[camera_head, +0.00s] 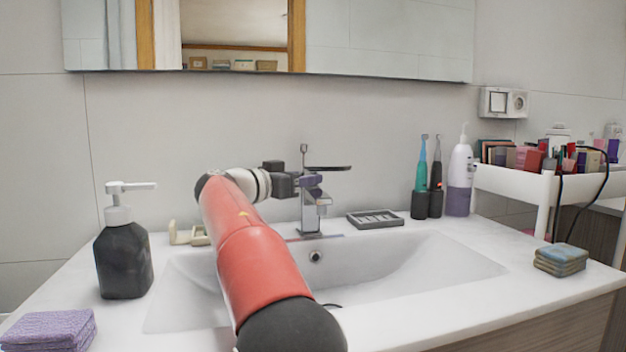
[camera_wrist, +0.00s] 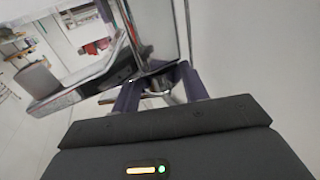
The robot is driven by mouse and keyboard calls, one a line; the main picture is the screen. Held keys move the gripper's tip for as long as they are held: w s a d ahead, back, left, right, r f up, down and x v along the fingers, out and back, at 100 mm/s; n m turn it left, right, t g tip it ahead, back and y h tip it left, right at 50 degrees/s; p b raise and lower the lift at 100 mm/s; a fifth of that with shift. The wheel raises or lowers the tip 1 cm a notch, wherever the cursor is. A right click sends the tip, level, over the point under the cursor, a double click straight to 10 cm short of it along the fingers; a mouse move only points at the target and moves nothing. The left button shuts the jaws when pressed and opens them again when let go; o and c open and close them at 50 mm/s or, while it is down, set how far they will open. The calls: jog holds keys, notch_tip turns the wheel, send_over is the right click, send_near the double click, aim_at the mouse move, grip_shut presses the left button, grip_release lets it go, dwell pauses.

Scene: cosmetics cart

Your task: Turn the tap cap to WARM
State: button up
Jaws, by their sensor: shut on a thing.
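The chrome tap (camera_head: 311,218) stands upright behind the sink basin. Its cap has a flat lever (camera_head: 332,168) that points right in the head view. My gripper (camera_head: 312,184) reaches in from the left at cap height, shut on the tap cap. A thin strip with red and blue parts shows at the tap's foot. I cannot read any WARM mark. My fingers hide part of the cap.
The white sink (camera_head: 400,265) lies below my arm. A dark soap dish (camera_head: 375,218) sits right of the tap, with toothbrushes (camera_head: 428,180) and a white-purple bottle (camera_head: 460,180) farther right. A dark soap dispenser (camera_head: 123,255) stands at left. A mirror (camera_head: 380,38) hangs above.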

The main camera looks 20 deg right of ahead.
dwell(0.3)
jog(key=o, duration=1.4)
jog(key=shift+w, duration=0.15)
jog(key=b+v, duration=0.1)
jog(key=v, duration=0.6)
jog(key=shift+a, duration=0.3)
